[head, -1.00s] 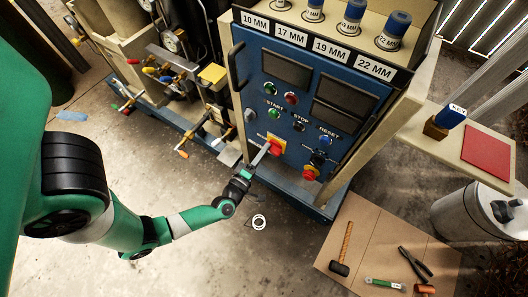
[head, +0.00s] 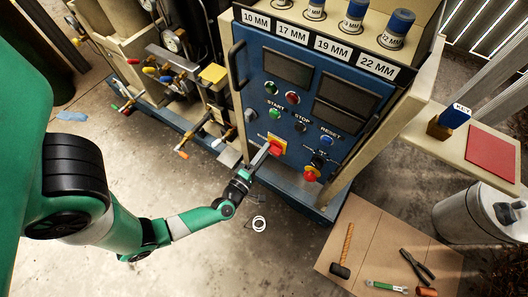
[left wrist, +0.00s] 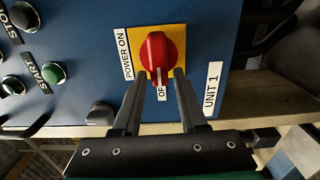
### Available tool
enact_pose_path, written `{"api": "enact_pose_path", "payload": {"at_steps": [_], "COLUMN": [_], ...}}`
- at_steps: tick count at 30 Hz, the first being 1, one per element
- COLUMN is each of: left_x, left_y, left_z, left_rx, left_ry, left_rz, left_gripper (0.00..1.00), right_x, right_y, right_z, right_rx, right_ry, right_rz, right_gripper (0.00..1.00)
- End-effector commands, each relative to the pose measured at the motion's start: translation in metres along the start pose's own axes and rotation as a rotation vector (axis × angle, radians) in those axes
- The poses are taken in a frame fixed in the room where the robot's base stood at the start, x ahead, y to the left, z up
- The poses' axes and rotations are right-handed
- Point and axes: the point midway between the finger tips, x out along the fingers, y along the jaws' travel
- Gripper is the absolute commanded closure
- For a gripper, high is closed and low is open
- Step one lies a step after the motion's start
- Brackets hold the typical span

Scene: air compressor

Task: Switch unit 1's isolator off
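The red isolator knob (left wrist: 158,52) sits on a yellow plate (left wrist: 178,38) beside the "UNIT 1" label (left wrist: 212,90) in the left wrist view. Its white mark appears to point down at the "OFF" label (left wrist: 162,93), which is partly hidden. The "POWER ON" label (left wrist: 126,54) is to the left. My left gripper (left wrist: 160,74) is open, with its two fingertips apart on either side of the knob's lower end; I cannot tell whether they touch it. The knob also shows in the head view (head: 277,148), with the left gripper (head: 264,152) at it. My right gripper is not in view.
A board with tools (head: 365,235) lies on the floor at right. Pipes and valves (head: 165,70) stand left of the panel. The floor around my left forearm is largely clear.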

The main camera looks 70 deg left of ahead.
Motion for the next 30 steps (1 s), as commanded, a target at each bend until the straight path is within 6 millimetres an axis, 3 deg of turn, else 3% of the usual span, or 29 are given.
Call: {"api": "enact_pose_path", "payload": {"at_steps": [2, 13, 23, 30], "left_x": [0.000, -0.005, -0.061, -0.089], "left_y": [0.000, 0.001, 0.004, 0.002], "left_z": [0.000, 0.001, 0.002, 0.002], "left_rx": [0.001, 0.002, 0.006, 0.007], "left_ry": [0.000, -0.002, -0.010, -0.011], "left_rz": [0.000, 0.000, -0.002, -0.002], "left_gripper": [0.43, 0.43, 0.43, 0.43], "right_x": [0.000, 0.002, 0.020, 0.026], "right_y": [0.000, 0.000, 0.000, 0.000], "right_z": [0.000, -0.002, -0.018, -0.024], "right_rx": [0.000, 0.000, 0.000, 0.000], "right_ry": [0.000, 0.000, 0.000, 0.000], "right_rz": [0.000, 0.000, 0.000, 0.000], "right_gripper": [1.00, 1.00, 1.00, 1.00]}}
